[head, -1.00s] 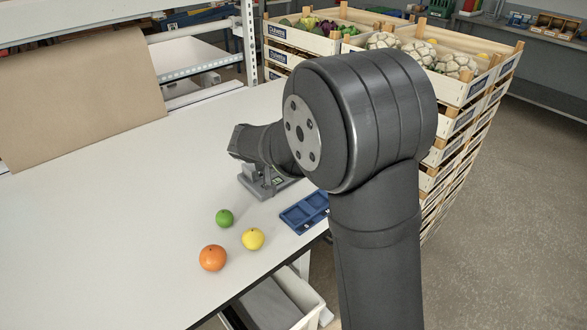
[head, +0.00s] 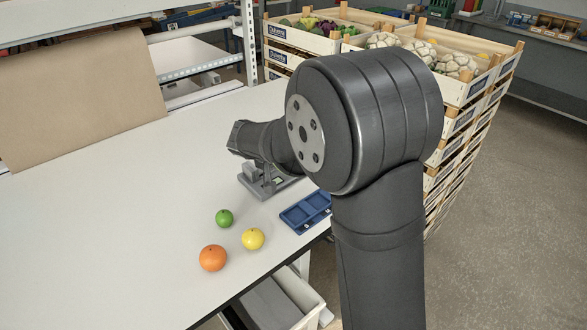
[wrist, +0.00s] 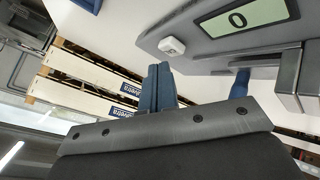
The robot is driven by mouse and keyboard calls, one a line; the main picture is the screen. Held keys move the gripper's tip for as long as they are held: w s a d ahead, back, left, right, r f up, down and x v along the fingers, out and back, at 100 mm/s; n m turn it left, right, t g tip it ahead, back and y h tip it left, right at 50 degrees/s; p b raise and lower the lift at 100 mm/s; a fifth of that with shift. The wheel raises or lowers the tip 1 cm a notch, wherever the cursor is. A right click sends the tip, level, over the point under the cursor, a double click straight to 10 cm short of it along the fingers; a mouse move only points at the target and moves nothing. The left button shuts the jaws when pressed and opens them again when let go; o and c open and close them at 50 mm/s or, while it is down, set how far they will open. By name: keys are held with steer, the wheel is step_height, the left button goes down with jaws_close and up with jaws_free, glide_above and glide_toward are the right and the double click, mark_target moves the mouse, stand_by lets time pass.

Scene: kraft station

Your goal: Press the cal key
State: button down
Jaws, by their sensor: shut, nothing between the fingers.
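The grey scale (head: 265,186) stands on the white table in the head view, partly behind my arm. In the wrist view its grey housing (wrist: 208,47) carries a lit display (wrist: 240,17) reading 0. A small white key (wrist: 172,46) sits beside the display; its marking is too small to read. My gripper (wrist: 159,68) is shut and empty, its blue fingers together, with the tips just below the key in the wrist picture. I cannot tell whether they touch it; a gap seems to show. In the head view the fingers are not clearly visible.
A blue compartment tray (head: 304,211) lies near the table edge by the scale. A green fruit (head: 224,218), a yellow fruit (head: 253,239) and an orange fruit (head: 212,258) lie to its left. Vegetable crates (head: 470,90) are stacked behind. The table's left part is clear.

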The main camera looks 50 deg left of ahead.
steer(key=shift+r, duration=0.15)
steer(key=shift+r, duration=2.5)
steer(key=shift+f, duration=0.1)
step_height(320, 180, up, 4)
steer(key=shift+f, duration=0.15)
